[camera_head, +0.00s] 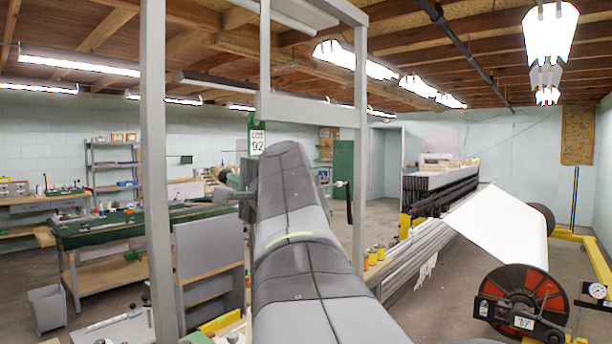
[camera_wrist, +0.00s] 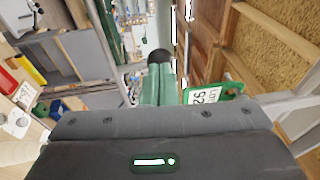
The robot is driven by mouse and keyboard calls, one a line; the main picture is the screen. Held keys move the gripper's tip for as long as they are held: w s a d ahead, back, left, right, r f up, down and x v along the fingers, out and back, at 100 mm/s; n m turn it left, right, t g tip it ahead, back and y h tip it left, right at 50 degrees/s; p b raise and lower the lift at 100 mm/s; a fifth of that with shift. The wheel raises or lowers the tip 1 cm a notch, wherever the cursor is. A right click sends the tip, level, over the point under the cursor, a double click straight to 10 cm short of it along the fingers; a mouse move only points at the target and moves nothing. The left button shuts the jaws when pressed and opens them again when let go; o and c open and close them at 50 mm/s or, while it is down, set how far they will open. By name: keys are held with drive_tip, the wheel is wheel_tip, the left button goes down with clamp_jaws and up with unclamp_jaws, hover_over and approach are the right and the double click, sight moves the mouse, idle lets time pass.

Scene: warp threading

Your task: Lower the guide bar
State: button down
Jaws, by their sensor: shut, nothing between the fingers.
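The likely guide bar is a wide grey crossbar (camera_head: 310,112) spanning two upright posts high in the head view, level and above my arm. A green and white tag (camera_head: 257,140) reading LOT 92 hangs below its left end; the tag (camera_wrist: 212,93) also shows in the wrist view, right of my gripper. My gripper (camera_wrist: 158,85) is shut and empty in the wrist view, with its body across the bottom. In the head view my raised arm hides most of it. I cannot tell whether it touches the bar.
A near grey post (camera_head: 157,170) stands left of my arm. A green workbench (camera_head: 130,228) and a grey bin (camera_head: 47,307) are at left. A white warp sheet (camera_head: 495,225) and a red-black reel (camera_head: 524,305) are at right. Open floor lies at middle left.

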sight(224, 179)
drive_tip(key=p+x, duration=0.2)
drive_tip(key=x, duration=0.1)
drive_tip(key=a+x, duration=0.1)
drive_tip(key=x, duration=0.1)
drive_tip(key=shift+s+f+p, duration=0.15)
drive_tip(key=shift+s+p, duration=0.1)
drive_tip(key=shift+p, duration=0.15)
drive_tip(key=w+a+f+g+h+p, duration=0.1)
drive_tip(key=w+a+f, duration=0.3)
drive_tip(key=a+f, duration=0.2)
drive_tip(key=w+a+f+g+h, duration=0.1)
drive_tip(key=w+a+f, duration=0.4)
drive_tip(key=f, duration=0.4)
drive_tip(key=shift+w+a+n+g+p, duration=0.3)
drive_tip(key=shift+a+p, duration=0.1)
drive_tip(key=shift+a, duration=0.25)
idle(0.4)
idle(0.5)
drive_tip(key=b+v, duration=0.1)
drive_tip(key=v, duration=0.6)
drive_tip(key=shift+s+r, duration=0.2)
drive_tip(key=shift+s, duration=0.05)
drive_tip(key=shift+w, duration=0.15)
drive_tip(key=p+x, duration=0.1)
drive_tip(key=x, duration=0.6)
